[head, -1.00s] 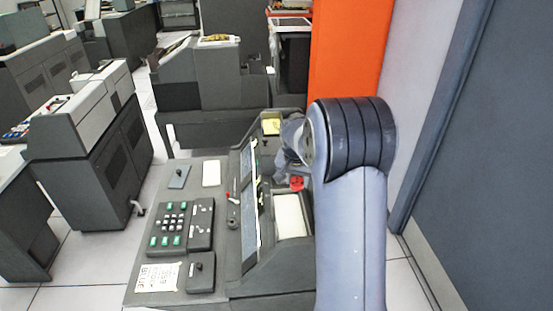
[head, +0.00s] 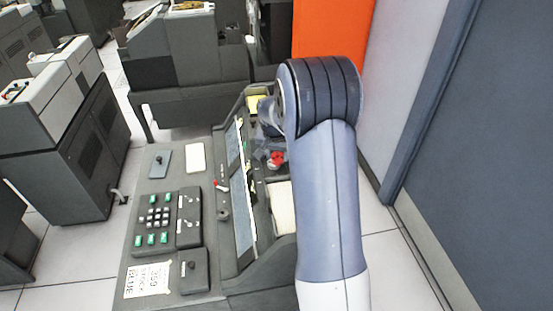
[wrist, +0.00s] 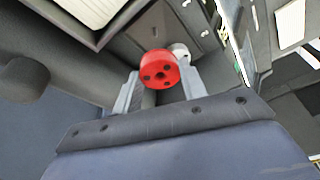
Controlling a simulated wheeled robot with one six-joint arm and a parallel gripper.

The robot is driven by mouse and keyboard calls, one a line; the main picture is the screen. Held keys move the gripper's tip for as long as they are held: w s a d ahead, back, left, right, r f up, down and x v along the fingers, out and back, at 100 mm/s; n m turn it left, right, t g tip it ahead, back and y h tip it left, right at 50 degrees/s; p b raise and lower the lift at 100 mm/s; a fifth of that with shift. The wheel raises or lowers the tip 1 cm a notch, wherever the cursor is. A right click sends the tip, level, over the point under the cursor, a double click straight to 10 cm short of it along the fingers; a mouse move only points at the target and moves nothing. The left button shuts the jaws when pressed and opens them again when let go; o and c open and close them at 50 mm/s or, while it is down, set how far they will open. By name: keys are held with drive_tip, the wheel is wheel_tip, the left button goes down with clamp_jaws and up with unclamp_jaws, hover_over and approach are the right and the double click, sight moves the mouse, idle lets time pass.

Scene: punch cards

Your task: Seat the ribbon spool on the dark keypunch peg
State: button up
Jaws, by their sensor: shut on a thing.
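The red ribbon spool (head: 276,158) is a small round piece over the right-hand part of the keypunch (head: 262,264). In the wrist view the spool (wrist: 158,62) shows its face with a centre hole and several dark dots. My gripper (wrist: 160,80) is shut on it, with one pale finger on each side. In the head view my arm hides most of the gripper. A pale round piece (wrist: 181,51) sits just behind the spool in the wrist view. I cannot make out the dark peg for certain in either view.
The keypunch carries a keypad (head: 158,215), a slanted dark panel (head: 241,200) and a white paper-like area (head: 281,207) close to my arm. An orange panel (head: 325,30) and grey wall (head: 480,120) stand right. Other grey machines stand left and behind. Floor is clear at lower right.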

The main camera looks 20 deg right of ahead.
drive_tip(key=shift+f+b, duration=0.85)
drive_tip(key=shift+f, duration=1.7)
drive_tip(key=shift+f+b, duration=0.3)
drive_tip(key=shift+b, duration=0.35)
drive_tip(key=shift+f+b, duration=0.5)
drive_tip(key=shift+f+b, duration=0.3)
drive_tip(key=shift+f, duration=0.25)
drive_tip(key=shift+f+b, duration=0.35)
drive_tip(key=shift+b, duration=0.55)
idle(0.5)
